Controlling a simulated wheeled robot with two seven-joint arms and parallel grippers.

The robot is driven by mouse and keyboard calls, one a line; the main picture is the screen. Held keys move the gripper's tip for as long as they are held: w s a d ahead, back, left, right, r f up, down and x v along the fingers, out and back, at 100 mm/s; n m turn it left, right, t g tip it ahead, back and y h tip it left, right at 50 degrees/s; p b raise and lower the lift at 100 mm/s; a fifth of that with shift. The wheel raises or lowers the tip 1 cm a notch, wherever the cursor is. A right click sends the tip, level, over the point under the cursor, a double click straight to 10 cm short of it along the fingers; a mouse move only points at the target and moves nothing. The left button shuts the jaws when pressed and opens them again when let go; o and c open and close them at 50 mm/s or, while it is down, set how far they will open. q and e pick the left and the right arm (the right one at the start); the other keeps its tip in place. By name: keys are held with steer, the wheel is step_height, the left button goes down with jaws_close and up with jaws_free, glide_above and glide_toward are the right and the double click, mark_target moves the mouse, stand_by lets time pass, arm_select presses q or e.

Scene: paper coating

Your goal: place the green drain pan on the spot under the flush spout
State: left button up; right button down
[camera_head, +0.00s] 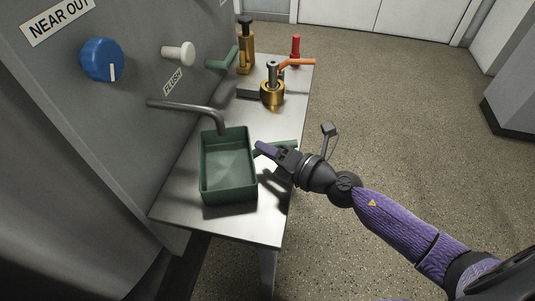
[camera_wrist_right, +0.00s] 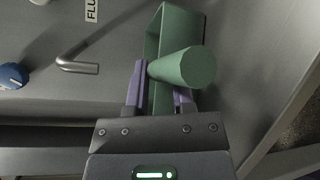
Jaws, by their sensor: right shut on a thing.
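The green drain pan (camera_head: 229,168) is an open rectangular tray with a bar handle (camera_head: 286,146) on its right side. It is at the near part of the metal table, below the flush spout (camera_head: 190,107), whose bent end shows at the pan's far edge. I cannot tell whether the pan touches the table. My right gripper (camera_head: 273,153) is shut on the pan's handle. In the right wrist view the handle (camera_wrist_right: 184,68) is between the fingers, with the pan (camera_wrist_right: 170,25) beyond and the spout (camera_wrist_right: 76,60) to the left. The spot under the pan is hidden. My left gripper is out of view.
The grey machine wall on the left carries a blue knob (camera_head: 102,60) and a white flush knob (camera_head: 178,53). Brass fittings (camera_head: 272,92), an orange-handled valve and a red piece (camera_head: 295,47) stand at the table's far end. Bare table (camera_head: 225,218) shows in front of the pan.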

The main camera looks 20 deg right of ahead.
steer(key=shift+r, duration=0.1)
steer(key=shift+c, duration=2.4)
jaws_free()
steer(key=shift+r, duration=0.1)
steer(key=b+v, duration=0.1)
steer(key=v, duration=1.1)
steer(key=s+d+f+m+g+h, duration=0.1)
steer(key=s+d+f+m+h, duration=0.2)
steer(key=f+m, duration=0.35)
steer(key=s+d+f+m+g+h, duration=0.2)
steer(key=f+m+h, duration=0.15)
steer(key=f, duration=0.65)
steer(key=s+d+f+m+g+h, duration=0.1)
steer(key=s+d+f+m+h, duration=0.2)
steer(key=f+m, duration=0.4)
steer(key=s+a+f+m+g, duration=0.2)
steer(key=s+f, duration=0.3)
steer(key=s, duration=0.3)
steer(key=s+a+f+m+g, duration=0.3)
steer(key=s+f+m+g, duration=0.1)
steer(key=s, duration=0.5)
steer(key=s+a+f+m+g, duration=0.2)
steer(key=s+f+g, duration=0.3)
steer(key=s, duration=0.4)
steer(key=shift+a+f+m, duration=0.3)
steer(key=shift+f+m, duration=0.25)
steer(key=shift+m, duration=0.05)
steer(key=shift+w, duration=0.1)
